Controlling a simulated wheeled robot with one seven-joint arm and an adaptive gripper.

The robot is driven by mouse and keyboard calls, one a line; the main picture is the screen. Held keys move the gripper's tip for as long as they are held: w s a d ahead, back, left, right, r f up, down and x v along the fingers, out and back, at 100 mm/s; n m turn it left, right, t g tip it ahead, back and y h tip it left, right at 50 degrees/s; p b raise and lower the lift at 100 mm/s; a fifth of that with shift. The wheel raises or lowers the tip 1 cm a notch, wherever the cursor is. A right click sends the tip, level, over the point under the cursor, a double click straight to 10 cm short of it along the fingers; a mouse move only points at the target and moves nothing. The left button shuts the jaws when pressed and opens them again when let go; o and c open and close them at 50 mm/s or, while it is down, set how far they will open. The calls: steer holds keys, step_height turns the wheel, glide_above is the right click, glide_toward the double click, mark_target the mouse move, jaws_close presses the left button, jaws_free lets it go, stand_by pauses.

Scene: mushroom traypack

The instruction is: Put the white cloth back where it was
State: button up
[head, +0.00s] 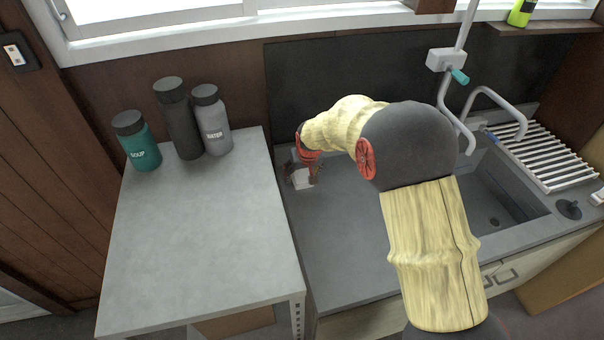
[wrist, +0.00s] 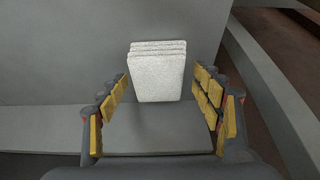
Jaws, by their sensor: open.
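The white cloth (wrist: 158,74) is a folded, layered block in the wrist view, on a grey surface. In the head view only a small white part of it (head: 300,180) shows at the left end of the sink counter, beside my gripper (head: 309,172). In the wrist view my gripper (wrist: 160,88) is open, with yellow-padded fingers to the left and right of the cloth. Gaps show between the fingers and the cloth. My arm and gripper hide part of the cloth in the head view.
A grey table (head: 205,240) stands left of the counter, mostly clear, with a green soup bottle (head: 137,142), a dark bottle (head: 178,120) and a grey water bottle (head: 212,120) at its back. The sink (head: 500,205), tap (head: 462,120) and drying rack (head: 540,155) are at right.

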steer(key=shift+r, duration=0.1)
steer(key=shift+r, duration=0.25)
steer(key=s+d+r+p, duration=0.1)
steer(key=s+d+r, duration=0.2)
steer(key=s+r, duration=0.45)
steer(key=s+d+r+m+p, duration=0.1)
steer(key=s+d+r, duration=0.2)
steer(key=s+r, duration=0.45)
steer(key=s+d+r+p, duration=0.1)
steer(key=s+d+r, duration=0.3)
steer(key=r, duration=0.6)
steer(key=s+d, duration=0.2)
steer(key=s, duration=0.9)
steer(key=s+d+r+m+t+h, duration=0.1)
steer(key=s+d, duration=0.1)
steer(key=s, duration=0.8)
steer(key=shift+s+d+r, duration=0.15)
steer(key=shift+s+d, duration=0.15)
steer(key=shift+s, duration=0.05)
steer(key=shift+c, duration=1.1)
